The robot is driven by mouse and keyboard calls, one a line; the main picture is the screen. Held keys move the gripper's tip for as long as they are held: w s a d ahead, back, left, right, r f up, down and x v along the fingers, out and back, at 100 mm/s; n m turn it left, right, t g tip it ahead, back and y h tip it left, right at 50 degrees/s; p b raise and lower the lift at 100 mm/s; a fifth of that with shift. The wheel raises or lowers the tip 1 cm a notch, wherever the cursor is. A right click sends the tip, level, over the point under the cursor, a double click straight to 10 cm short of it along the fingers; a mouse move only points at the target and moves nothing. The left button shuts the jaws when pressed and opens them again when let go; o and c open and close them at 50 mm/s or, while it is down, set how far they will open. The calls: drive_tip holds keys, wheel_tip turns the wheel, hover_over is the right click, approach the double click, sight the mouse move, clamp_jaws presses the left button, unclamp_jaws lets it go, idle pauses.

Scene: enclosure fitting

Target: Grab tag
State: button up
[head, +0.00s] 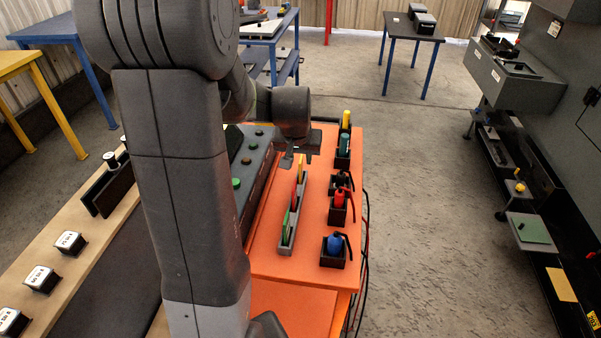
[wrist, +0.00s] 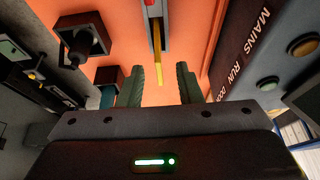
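A grey slotted rack (head: 287,240) on the orange bench top (head: 312,160) holds thin upright tags: a green tag (head: 286,222), a red tag (head: 294,190) and a yellow tag (head: 301,168). My gripper (head: 298,158) is over the far end of the rack, close to the yellow tag. In the wrist view my gripper (wrist: 162,74) is open, with its two green-grey fingers apart. The yellow tag (wrist: 157,50) shows edge-on in line with the gap between them. Part of the red tag (wrist: 150,3) shows at the top edge. I cannot tell whether a finger touches the yellow tag.
A dark sloped panel with buttons (head: 237,183) stands just left of the rack. Dark holders with a blue item (head: 334,244), a red item (head: 339,198) and others line the right side of the bench. Clear floor (head: 440,200) lies to the right.

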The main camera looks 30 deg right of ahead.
sight(302, 165)
drive_tip(key=shift+x, duration=2.65)
clamp_jaws()
